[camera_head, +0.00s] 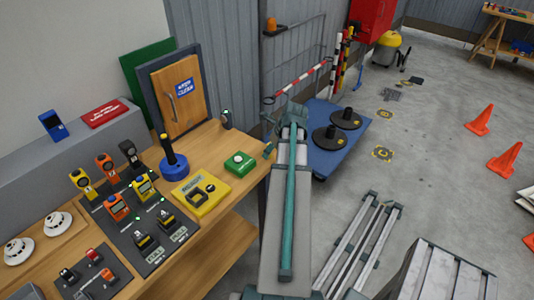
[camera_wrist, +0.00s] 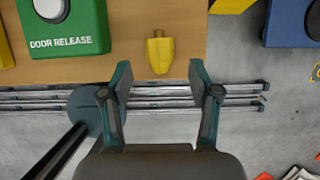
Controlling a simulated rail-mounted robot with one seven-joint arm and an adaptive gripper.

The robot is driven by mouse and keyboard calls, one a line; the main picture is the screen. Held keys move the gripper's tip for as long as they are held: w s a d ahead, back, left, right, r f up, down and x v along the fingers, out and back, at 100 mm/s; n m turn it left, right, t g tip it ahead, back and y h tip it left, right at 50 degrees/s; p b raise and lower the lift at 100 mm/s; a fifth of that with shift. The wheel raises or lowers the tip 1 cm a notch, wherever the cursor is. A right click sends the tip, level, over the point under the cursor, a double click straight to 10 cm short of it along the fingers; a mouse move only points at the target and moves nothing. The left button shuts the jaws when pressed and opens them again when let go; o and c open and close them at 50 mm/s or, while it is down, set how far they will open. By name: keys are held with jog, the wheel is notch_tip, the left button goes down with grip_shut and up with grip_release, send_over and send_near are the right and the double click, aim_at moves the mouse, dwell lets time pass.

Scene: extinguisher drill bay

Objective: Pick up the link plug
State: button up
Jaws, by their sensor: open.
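The link plug, a small yellow piece with a narrow top and a tapered lower end, lies in the wrist view (camera_wrist: 160,54) near the edge of the wooden bench (camera_wrist: 130,68). My gripper (camera_wrist: 160,73) is open, its two teal fingers apart at left and right just below the plug in that view. Nothing is between its pads except perhaps the plug's lower tip; I cannot tell the depth. In the head view my gripper (camera_head: 269,135) is at the bench's right end, and I cannot make out the plug there.
A green door release box (camera_wrist: 68,30) sits left of the plug. A yellow box (camera_head: 201,194) and a blue-based joystick (camera_head: 173,166) stand further left on the bench. A blue cart (camera_head: 322,150) with black-based posts stands beyond the bench end.

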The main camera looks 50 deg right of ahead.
jog(key=shift+p+x, duration=0.3)
jog(key=shift+x, duration=1.15)
jog(key=shift+c, duration=0.2)
jog(key=c, duration=1.1)
jog(key=shift+r, duration=0.15)
jog(key=shift+c, duration=0.2)
jog(key=shift+r+b, duration=0.55)
jog(key=shift+r, duration=0.1)
jog(key=s+a+r+b, duration=0.4)
jog(key=s+a+r, duration=0.4)
jog(key=a+r, duration=0.3)
jog(key=shift+s+r, duration=0.25)
jog(key=shift+s, duration=0.15)
